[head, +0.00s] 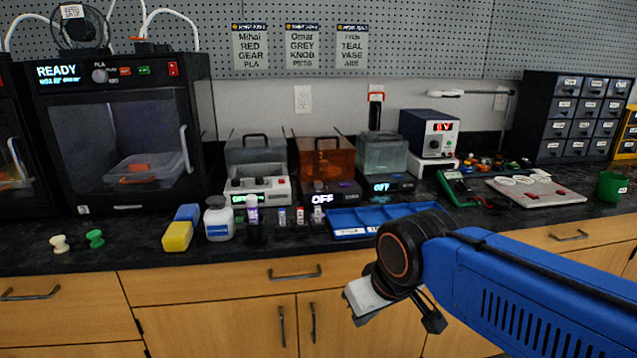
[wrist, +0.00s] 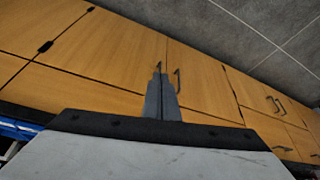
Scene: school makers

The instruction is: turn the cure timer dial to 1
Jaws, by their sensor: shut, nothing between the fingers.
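The cure timer dial cannot be picked out for certain at this size. On the bench stand a white box with small knobs and a lit display (head: 258,190), an orange-covered station (head: 327,158) with a display reading OFF, and a clear-covered station (head: 382,153) also reading OFF. My gripper (head: 434,320) hangs below the bench edge, in front of the cabinet doors, well apart from these devices. In the wrist view my gripper's two fingers (wrist: 160,95) are together and empty, with cabinet fronts and floor behind them.
A blue tray (head: 385,218), a white bottle (head: 218,220), a yellow block (head: 177,237) and small bottles stand along the bench front. A 3D printer (head: 120,130) is at left. A power supply (head: 429,134) stands behind. Bench space at front left is partly clear.

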